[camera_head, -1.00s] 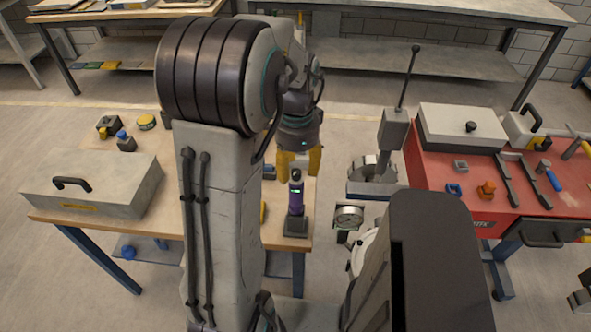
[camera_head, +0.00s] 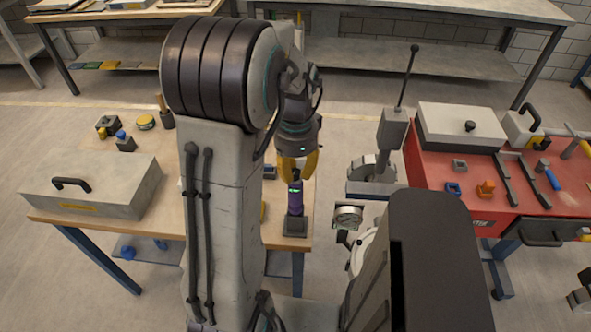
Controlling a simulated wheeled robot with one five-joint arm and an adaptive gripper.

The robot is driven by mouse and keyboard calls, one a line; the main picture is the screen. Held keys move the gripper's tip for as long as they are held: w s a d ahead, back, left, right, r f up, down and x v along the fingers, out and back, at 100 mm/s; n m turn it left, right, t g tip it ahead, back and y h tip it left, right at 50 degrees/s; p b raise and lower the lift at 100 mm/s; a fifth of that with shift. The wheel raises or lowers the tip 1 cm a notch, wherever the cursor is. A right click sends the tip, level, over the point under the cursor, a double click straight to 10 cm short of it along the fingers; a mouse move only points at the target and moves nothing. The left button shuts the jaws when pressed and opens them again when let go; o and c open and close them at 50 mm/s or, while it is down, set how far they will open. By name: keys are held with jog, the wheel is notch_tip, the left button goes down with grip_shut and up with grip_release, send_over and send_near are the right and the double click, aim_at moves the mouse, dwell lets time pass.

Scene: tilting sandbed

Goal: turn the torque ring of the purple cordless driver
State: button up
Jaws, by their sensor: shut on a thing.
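The purple cordless driver (camera_head: 295,201) stands upright on its dark base (camera_head: 296,226) near the front right edge of the wooden bench. A small green light shows on its body. My gripper (camera_head: 297,178), with yellow fingers, points down from above and is shut on the top of the driver. The fingers cover the driver's upper end, so the torque ring itself cannot be made out.
A grey case (camera_head: 100,188) with a black handle lies on the bench at left. A yellow round item (camera_head: 146,122) and small blocks stand behind it. A red tool cart (camera_head: 480,190) is at right. A lever device (camera_head: 392,135) stands between.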

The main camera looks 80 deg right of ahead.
grip_shut()
jog(key=shift+n, duration=0.4)
jog(key=n+b, duration=0.1)
jog(key=n, duration=0.7)
jog(key=shift+b, duration=0.3)
jog(key=n, duration=0.4)
jog(key=shift+n+b, duration=0.3)
jog(key=shift+n, duration=0.1)
jog(key=n, duration=0.4)
jog(key=shift+n, duration=0.3)
